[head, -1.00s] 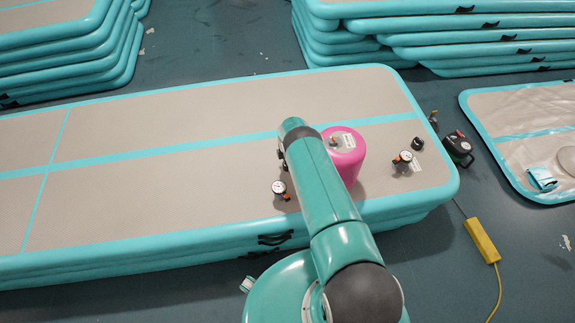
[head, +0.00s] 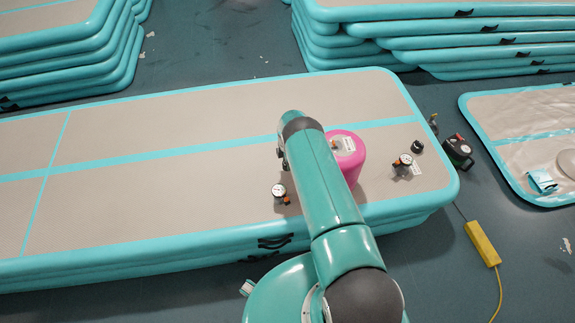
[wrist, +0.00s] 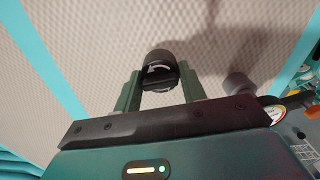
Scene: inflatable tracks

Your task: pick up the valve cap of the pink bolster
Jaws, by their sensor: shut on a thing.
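The pink bolster (head: 348,165) stands upright on the beige top of the inflatable track, partly behind my arm, with a white label and a small fitting on its top. In the wrist view, my gripper (wrist: 160,84) has its two green fingers closed on a round black valve cap (wrist: 159,67). The cap has a pale curved mark on its face, and track fabric shows behind it. In the head view my arm hides the fingers and the held cap.
A gauge (head: 279,191) stands left of my arm on the track (head: 150,205). Another gauge (head: 403,160) and a black cap (head: 417,146) are right of the bolster. A black pump (head: 458,151) and a yellow box (head: 482,243) lie on the floor. The track's left is clear.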

